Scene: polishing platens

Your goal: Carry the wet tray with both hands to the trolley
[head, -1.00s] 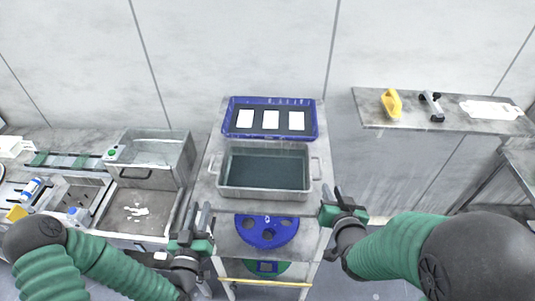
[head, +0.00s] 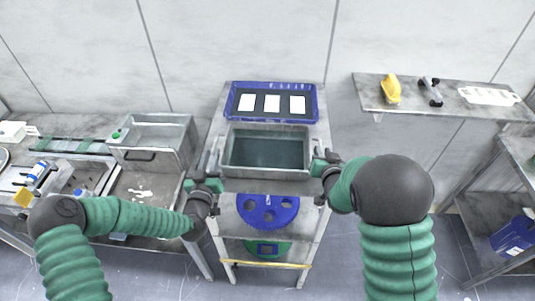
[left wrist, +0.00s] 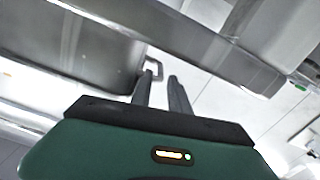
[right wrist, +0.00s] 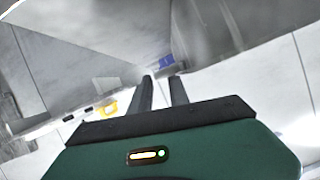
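The wet tray (head: 265,175) is a grey metal tray with dark liquid in it. It sits level on top of a narrow shelved metal stand (head: 312,190); I cannot tell whether this stand is the trolley. My left gripper (head: 208,160) is at the tray's left end, its fingers apart. In the left wrist view a tray handle (left wrist: 153,68) shows close to the fingertips (left wrist: 160,77); I see no grip on it. My right gripper (head: 325,158) is at the tray's right end. In the right wrist view its fingertips (right wrist: 161,78) are apart; the right handle is not clear.
A blue tray (head: 232,112) with white cards lies behind the wet tray. Blue (head: 268,211) and green (head: 268,247) plates are on the stand's lower levels. A sink bench (head: 165,200) is at left. A wall shelf (head: 450,110) and a side table (head: 518,150) are at right.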

